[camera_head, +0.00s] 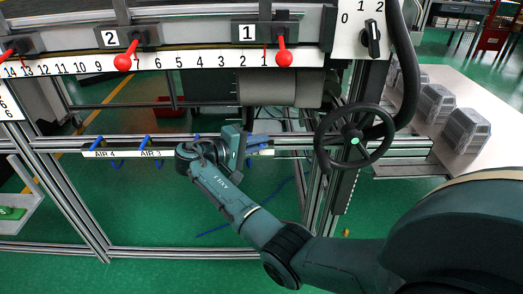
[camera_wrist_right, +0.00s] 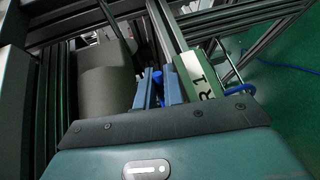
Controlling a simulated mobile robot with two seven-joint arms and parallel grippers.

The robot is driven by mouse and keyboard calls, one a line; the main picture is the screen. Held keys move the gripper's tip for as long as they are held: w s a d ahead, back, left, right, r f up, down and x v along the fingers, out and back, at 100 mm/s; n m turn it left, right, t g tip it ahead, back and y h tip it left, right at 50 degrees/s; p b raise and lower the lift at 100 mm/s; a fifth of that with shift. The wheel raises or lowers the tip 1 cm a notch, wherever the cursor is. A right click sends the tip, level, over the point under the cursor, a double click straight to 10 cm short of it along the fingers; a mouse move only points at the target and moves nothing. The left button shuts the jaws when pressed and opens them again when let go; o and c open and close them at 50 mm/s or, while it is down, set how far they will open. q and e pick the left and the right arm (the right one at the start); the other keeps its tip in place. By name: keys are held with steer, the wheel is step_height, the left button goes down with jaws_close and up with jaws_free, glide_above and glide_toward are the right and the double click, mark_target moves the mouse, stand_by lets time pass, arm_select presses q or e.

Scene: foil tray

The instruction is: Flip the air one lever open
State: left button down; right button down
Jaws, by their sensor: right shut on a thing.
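The label strip (camera_head: 215,151) runs along a rail and carries blue levers, with AIR 4 and AIR 3 readable at its left. My right gripper (camera_head: 250,143) is at the strip's right part, beside the red-free stretch under the rollers. In the right wrist view, the label end reading "R 1" (camera_wrist_right: 206,78) lies just right of my right gripper's fingers (camera_wrist_right: 160,88). The fingers are shut on the blue air one lever, which shows only as a sliver between them. A bright blue piece (camera_wrist_right: 240,90) shows right of the label. The lever's exact angle is hidden. My left gripper is out of view.
A black handwheel (camera_head: 355,136) stands right of the gripper on a metal post. A numbered rail with red-knobbed levers (camera_head: 284,58) runs above. A grey roller (camera_head: 281,89) hangs behind. The AIR 3 lever (camera_head: 145,141) and AIR 4 lever (camera_head: 97,143) are left.

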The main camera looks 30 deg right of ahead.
steer(key=shift+a+f+m+g+b, duration=0.25)
steer(key=shift+m+g+b, duration=0.4)
steer(key=shift+g, duration=0.25)
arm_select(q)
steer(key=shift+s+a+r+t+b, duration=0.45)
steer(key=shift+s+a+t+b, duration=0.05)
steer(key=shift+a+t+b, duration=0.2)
arm_select(e)
steer(key=shift+a+r+m+g, duration=0.2)
steer(key=shift+m+g, duration=0.25)
steer(key=shift+g, duration=0.15)
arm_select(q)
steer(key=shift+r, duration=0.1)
arm_select(e)
steer(key=c, duration=1.9)
jaws_free()
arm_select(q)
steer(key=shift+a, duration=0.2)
arm_select(e)
steer(key=shift+r, duration=0.1)
